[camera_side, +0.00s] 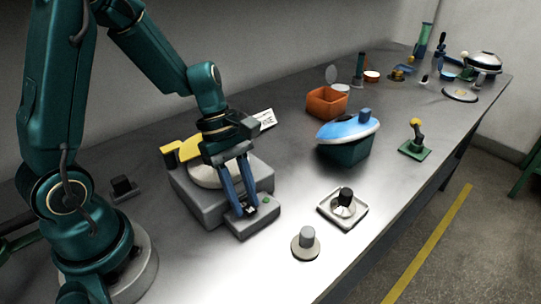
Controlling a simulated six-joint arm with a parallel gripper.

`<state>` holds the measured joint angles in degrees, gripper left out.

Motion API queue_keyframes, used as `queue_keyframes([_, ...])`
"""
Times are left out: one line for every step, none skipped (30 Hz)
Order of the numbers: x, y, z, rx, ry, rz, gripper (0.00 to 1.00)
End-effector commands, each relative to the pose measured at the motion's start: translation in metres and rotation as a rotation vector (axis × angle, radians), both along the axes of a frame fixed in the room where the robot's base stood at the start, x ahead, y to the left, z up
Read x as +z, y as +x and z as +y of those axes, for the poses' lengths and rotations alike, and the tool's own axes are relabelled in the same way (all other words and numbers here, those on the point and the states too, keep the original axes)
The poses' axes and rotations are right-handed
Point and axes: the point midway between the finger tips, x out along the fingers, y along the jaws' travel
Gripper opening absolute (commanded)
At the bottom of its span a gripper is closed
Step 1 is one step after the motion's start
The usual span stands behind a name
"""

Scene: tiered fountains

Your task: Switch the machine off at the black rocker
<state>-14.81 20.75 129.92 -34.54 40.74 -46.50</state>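The machine (201,208) is a grey box with a pale round plate on top and a yellow part at its back left. A lower grey block (252,225) juts from its front. Small dark parts show on this block around my fingertips, and one of them may be the black rocker; its position cannot be read. A small green spot shows near the block's right edge. My gripper (247,204) points down over the block with its two blue fingers apart. The fingertips are at or just above the block; contact cannot be told.
A white square tray (325,208) with a black-topped part and a grey round knob (305,243) stand to the right. A blue-lidded green container (345,151), an orange box (327,103) and a green-based lever (415,149) stand farther back. The table's front right is bare.

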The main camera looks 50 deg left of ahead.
Motion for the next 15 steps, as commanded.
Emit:
queue_keyframes([0.0001,0.0001,0.0,0.0,0.0,0.0,0.08])
queue_keyframes([0.0002,0.0001,0.0001,0.0,0.0,0.0,0.0])
queue_keyframes([0.0002,0.0001,0.0001,0.0,0.0,0.0,0.0])
queue_keyframes([0.0002,0.0001,0.0001,0.0,0.0,0.0,0.0])
queue_keyframes([0.0002,0.0001,0.0001,0.0,0.0,0.0,0.0])
queue_keyframes([0.0002,0.0001,0.0,0.0,0.001,0.0,0.0])
queue_keyframes([0.0003,0.0001,-0.0002,-0.001,0.004,0.0,0.0])
queue_keyframes([0.0004,0.0,-0.0006,-0.001,0.008,0.001,0.0])
queue_keyframes([0.0005,-0.0004,-0.0011,-0.005,0.018,0.001,0.0])
queue_keyframes([0.0005,-0.0006,-0.0016,-0.006,0.028,0.003,0.0])
queue_keyframes([0.0005,-0.0008,-0.0021,-0.007,0.041,0.004,0.0])
queue_keyframes([0.0006,-0.0009,-0.003,-0.009,0.062,0.005,0.0])
queue_keyframes([0.0007,-0.001,-0.0034,-0.01,0.08,0.005,0.0])
queue_keyframes([0.0009,-0.0009,-0.0041,-0.01,0.098,0.004,0.0])
queue_keyframes([0.0011,-0.0009,-0.0048,-0.011,0.122,0.004,0.0])
